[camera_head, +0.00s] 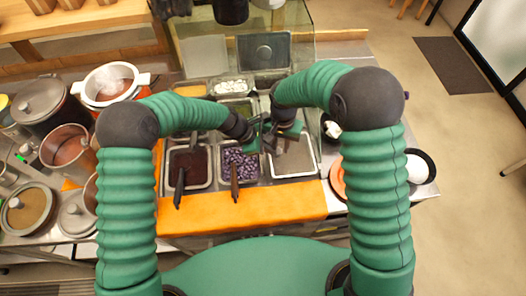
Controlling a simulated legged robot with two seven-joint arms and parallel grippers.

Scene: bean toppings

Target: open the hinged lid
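A flat grey metal lid or cover (293,162) lies over the front right compartment of the topping counter. I cannot make out its hinge. Another dark grey panel (264,50) stands upright at the back of the counter. My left gripper (256,139) is over the middle of the counter, behind the bean pans. My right gripper (283,138) is close beside it, above the back edge of the front right cover. The two grippers overlap in view, so their fingers are partly hidden. I cannot tell if either touches the cover.
A pan of dark red beans (189,161) and a pan of purple beans (240,161) hold dark-handled ladles. An orange board (245,212) runs along the front edge. Pots (66,146) crowd the left; bowls (417,168) stand at right.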

